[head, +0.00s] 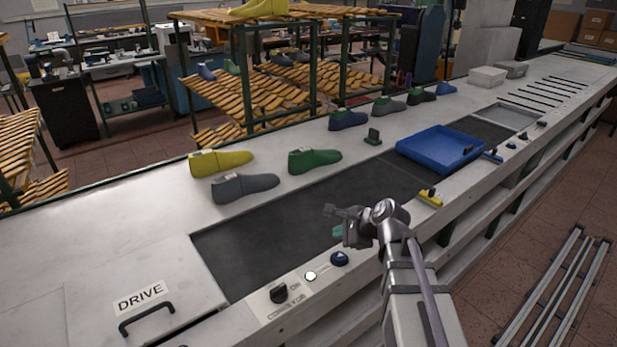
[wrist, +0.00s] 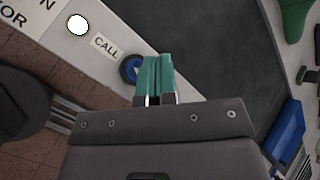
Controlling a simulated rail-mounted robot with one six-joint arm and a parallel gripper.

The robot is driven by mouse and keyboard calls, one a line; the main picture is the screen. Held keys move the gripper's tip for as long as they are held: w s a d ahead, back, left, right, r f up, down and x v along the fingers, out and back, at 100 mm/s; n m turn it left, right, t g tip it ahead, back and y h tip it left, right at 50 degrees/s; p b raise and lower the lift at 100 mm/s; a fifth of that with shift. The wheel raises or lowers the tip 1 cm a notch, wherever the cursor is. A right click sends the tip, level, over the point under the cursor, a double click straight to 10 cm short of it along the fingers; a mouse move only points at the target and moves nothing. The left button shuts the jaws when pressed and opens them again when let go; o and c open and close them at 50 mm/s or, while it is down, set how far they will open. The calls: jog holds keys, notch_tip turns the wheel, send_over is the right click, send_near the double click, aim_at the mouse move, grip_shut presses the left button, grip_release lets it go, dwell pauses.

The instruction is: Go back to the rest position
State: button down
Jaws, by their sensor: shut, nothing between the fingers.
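My gripper (head: 340,232) hangs at the end of my arm over the front edge of the dark conveyor belt (head: 270,235). In the wrist view my gripper (wrist: 154,78) has two teal fingers lying side by side, shut, with nothing between them. The fingertips appear beside the round blue button (wrist: 130,68) near the CALL label (wrist: 105,45); whether they touch it I cannot tell. In the head view the blue button (head: 339,258) sits just below the gripper.
A yellow last (head: 222,162), a grey last (head: 245,188) and a green last (head: 315,160) stand behind the belt. A blue tray (head: 404,152) lies to the right. A black knob (head: 279,293) and a white button (head: 310,276) are on the front panel. The belt's near stretch is empty.

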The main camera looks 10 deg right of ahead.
jog(key=s+f+n+g+h, duration=0.2)
jog(key=s+n+g+h, duration=0.1)
jog(key=s+n, duration=0.4)
jog(key=s+f+n+g+h, duration=0.3)
jog(key=s+n, duration=0.4)
jog(key=n, duration=0.4)
jog(key=shift+s+g, duration=0.3)
jog(key=shift+g, duration=0.1)
jog(key=shift+d+f, duration=0.1)
dwell(5.7)
